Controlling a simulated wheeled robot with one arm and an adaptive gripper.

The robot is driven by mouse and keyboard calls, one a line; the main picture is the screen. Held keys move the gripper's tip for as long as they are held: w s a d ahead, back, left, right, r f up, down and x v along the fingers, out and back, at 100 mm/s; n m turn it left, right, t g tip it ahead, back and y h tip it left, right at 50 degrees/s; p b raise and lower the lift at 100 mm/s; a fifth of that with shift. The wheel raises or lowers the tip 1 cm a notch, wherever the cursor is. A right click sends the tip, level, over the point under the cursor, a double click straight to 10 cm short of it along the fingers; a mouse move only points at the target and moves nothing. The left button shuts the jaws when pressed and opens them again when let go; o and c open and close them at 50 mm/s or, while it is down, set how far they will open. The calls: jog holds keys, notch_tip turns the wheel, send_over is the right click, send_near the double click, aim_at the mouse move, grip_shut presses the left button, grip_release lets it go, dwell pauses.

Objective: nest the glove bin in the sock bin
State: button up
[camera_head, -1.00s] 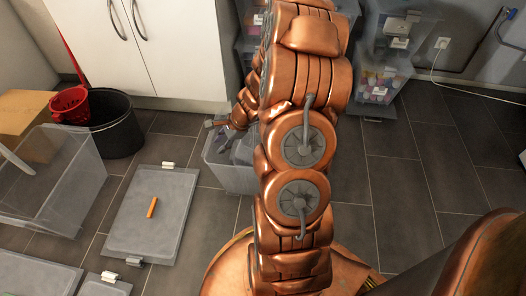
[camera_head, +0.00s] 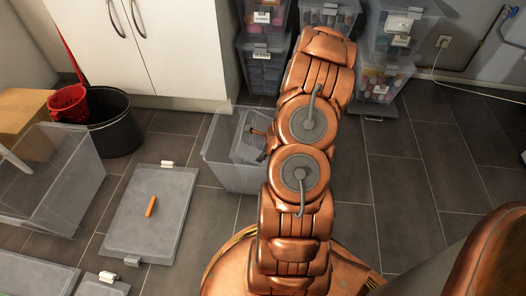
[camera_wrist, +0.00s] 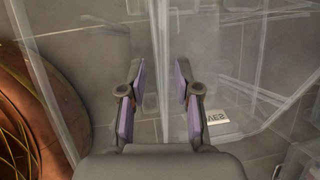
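In the head view a clear bin (camera_head: 226,176) stands on the floor, left of my arm. A smaller clear bin (camera_head: 250,143) shows within its outline, tilted; I cannot tell how deep it sits. In the wrist view, clear walls surround my gripper (camera_wrist: 161,88), and a white label (camera_wrist: 224,117) ending in what looks like "VES" lies to its right. My gripper's fingers are apart, with a clear wall edge (camera_wrist: 160,35) seen between them; it does not look clamped. My arm hides most of the gripper in the head view. No sock label is readable.
A grey lid (camera_head: 160,225) with an orange stick (camera_head: 151,206) lies on the floor. Stacked bins (camera_head: 265,70) stand behind. Floor at right is clear.

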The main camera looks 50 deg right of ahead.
jog(key=shift+d+b+x, duration=0.1)
jog(key=shift+b+x, duration=0.4)
jog(key=shift+x, duration=0.6)
jog(key=shift+d+b+x, duration=0.15)
jog(key=shift+b+x, duration=0.35)
jog(key=shift+x, duration=0.6)
jog(key=shift+w+r, duration=0.1)
jog(key=shift+w, duration=0.1)
jog(key=shift+a+f, duration=0.1)
jog(key=shift+f, duration=0.2)
jog(key=shift+c, duration=0.3)
grip_shut()
